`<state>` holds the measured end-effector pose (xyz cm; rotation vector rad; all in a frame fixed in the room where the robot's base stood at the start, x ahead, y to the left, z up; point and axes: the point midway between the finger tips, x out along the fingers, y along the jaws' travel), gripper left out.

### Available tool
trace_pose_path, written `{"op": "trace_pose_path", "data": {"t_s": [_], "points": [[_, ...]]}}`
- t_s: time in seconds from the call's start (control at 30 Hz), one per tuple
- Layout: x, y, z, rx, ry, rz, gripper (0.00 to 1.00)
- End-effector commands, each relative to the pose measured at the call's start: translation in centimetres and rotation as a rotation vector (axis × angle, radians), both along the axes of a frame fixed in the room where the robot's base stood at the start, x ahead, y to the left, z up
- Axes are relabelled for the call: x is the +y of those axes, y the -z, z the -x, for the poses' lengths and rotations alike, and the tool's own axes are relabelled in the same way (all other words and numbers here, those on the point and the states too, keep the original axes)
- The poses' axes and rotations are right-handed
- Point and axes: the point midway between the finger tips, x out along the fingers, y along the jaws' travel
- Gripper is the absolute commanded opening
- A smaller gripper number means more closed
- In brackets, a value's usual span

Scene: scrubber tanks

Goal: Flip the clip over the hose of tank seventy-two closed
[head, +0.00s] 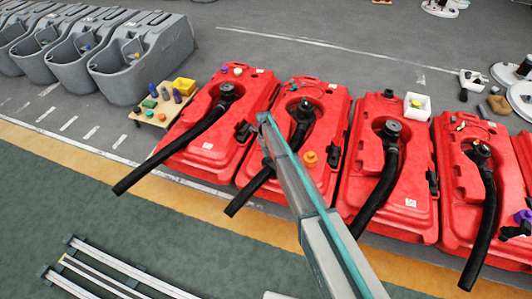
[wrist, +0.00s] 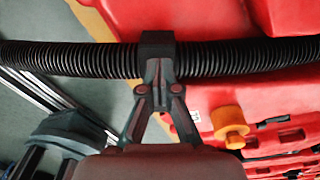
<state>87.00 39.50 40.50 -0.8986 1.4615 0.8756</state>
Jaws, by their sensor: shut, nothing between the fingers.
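Several red tanks stand in a row in the head view. My arm reaches over the second tank from the left (head: 318,95), whose black hose (head: 243,200) runs down past its front edge. The tank numbers are too small to read. In the wrist view the ribbed hose (wrist: 240,58) crosses the picture. A dark block, seemingly the clip (wrist: 157,42), spans the hose. My gripper (wrist: 158,82) is shut and empty, its fingertips right at the block's lower edge. I cannot tell whether they touch, or whether the clip is latched. The arm hides the gripper in the head view.
An orange cap (wrist: 229,120) sits on the red tank to the right of my gripper; it also shows in the head view (head: 310,159). A small table (head: 160,112) with bottles stands left of the tanks. Metal rails (head: 110,270) lie on the green floor.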

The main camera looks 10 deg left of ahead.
Motion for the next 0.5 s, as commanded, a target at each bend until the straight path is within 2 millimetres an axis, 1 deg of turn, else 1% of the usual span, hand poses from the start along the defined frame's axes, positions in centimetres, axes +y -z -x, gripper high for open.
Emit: {"op": "trace_pose_path", "data": {"t_s": [0.07, 0.17, 0.27, 0.33, 0.37, 0.4, 0.5], "points": [[0.1, -0.2, 0.0, 0.000, 0.000, -0.002, 0.00], [0.0, -1.3, -0.1, -0.001, 0.001, -0.002, 0.00], [-0.2, -2.9, -0.2, -0.002, 0.003, -0.001, 0.00], [-0.3, -4.4, -0.3, -0.002, 0.004, -0.001, 0.00], [-0.1, -4.8, -0.5, -0.002, 0.004, -0.001, 0.00], [0.7, -4.9, -1.1, -0.003, 0.003, -0.002, 0.00], [2.1, -6.4, -1.9, -0.002, 0.004, -0.001, 0.00]]}}
